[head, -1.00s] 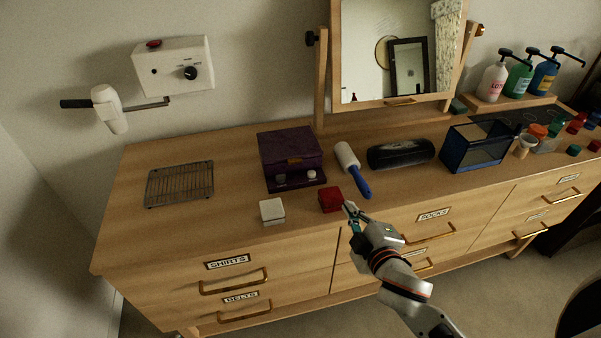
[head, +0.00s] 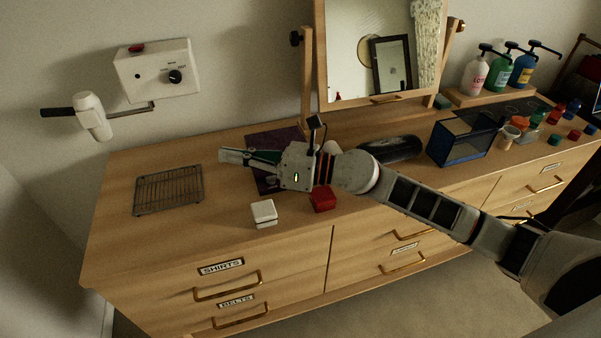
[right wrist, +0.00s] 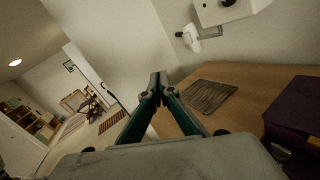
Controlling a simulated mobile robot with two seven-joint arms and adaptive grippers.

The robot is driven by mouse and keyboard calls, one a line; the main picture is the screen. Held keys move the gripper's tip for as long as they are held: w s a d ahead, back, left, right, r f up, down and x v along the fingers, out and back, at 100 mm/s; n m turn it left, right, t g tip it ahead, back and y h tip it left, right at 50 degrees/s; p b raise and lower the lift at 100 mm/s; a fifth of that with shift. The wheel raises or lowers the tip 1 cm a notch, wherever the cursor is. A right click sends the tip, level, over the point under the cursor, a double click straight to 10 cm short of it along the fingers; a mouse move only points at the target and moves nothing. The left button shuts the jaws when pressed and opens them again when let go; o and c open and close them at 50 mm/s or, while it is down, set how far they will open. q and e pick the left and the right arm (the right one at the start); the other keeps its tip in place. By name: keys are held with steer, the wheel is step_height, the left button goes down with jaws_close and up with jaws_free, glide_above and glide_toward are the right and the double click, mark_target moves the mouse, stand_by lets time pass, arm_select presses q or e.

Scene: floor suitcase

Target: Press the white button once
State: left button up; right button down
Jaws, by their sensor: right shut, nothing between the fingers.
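A small white block-shaped button (head: 263,213) sits near the dresser's front edge, above the SHIRTS drawer. A similar red block (head: 322,199) sits to its right. My right gripper (head: 222,157) reaches in from the right, above the dresser top, behind and to the left of the white button in the picture, and apart from it. Its fingertips point left, and in the right wrist view (right wrist: 157,80) they are together with nothing between them. The white button does not show in the right wrist view. My left gripper is not in view.
A wire rack (head: 168,190) lies at the left, a purple box (head: 262,144) is partly hidden behind my right arm. A black case (head: 392,149) and a blue-framed clear box (head: 462,140) stand to the right. A wall-mounted white box (head: 158,70) holds a hair dryer beside it.

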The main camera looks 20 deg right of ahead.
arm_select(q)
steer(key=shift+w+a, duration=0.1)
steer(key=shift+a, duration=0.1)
arm_select(e)
steer(key=w+d+f+n+h, duration=0.2)
steer(key=w+d+h, duration=0.1)
steer(key=d, duration=0.3)
steer(key=w+d+f+n+h, duration=0.2)
steer(key=w+d+n+h, duration=0.1)
steer(key=d, duration=0.3)
steer(key=w+d+f+n+g+h, duration=0.1)
steer(key=w+d+f+n+h, duration=0.1)
steer(key=d, duration=0.4)
steer(key=w+n+h, duration=0.1)
steer(key=w+h, duration=0.1)
steer(key=shift+w+d+f, duration=0.15)
steer(key=shift+w+f, duration=0.15)
steer(key=shift+f, duration=0.1)
